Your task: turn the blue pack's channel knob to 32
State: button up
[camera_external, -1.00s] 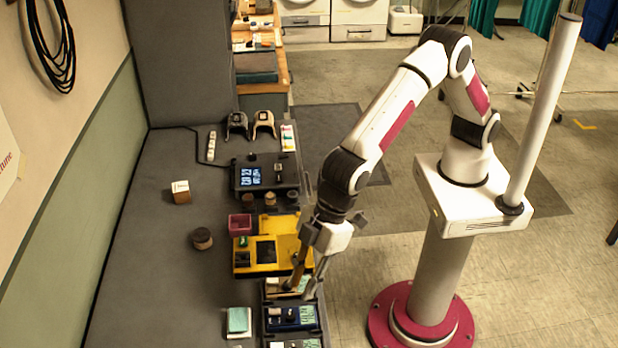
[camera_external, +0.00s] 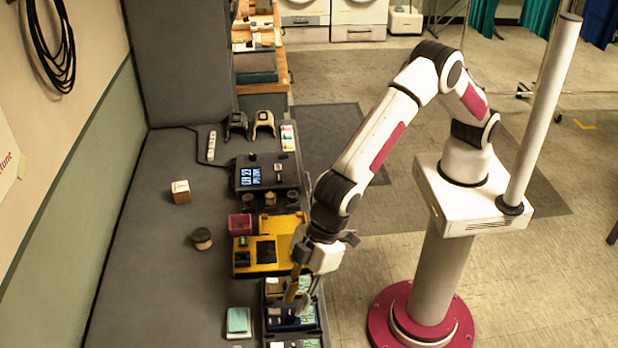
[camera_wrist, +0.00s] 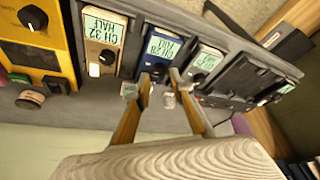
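The blue pack (camera_wrist: 165,45) sits in the dark rack between two other packs in the wrist view. Its screen (camera_wrist: 163,45) appears to read CH 28 HALF. Its dark round channel knob (camera_wrist: 158,72) is below the screen. My gripper (camera_wrist: 161,80) has its two tan fingers apart, with the tips close to the knob, one on each side. I see a gap, and cannot tell whether either finger touches it. In the external view my gripper (camera_external: 298,304) is over the blue pack (camera_external: 284,325), hiding much of it.
A tan pack (camera_wrist: 97,57) reading CH 32 HALF is left of the blue pack, and a pale pack (camera_wrist: 203,65) is right of it. A yellow device (camera_external: 243,266) stands farther along the bench.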

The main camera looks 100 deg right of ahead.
aim_at(292, 305)
jog(key=shift+x, duration=1.55)
grip_shut()
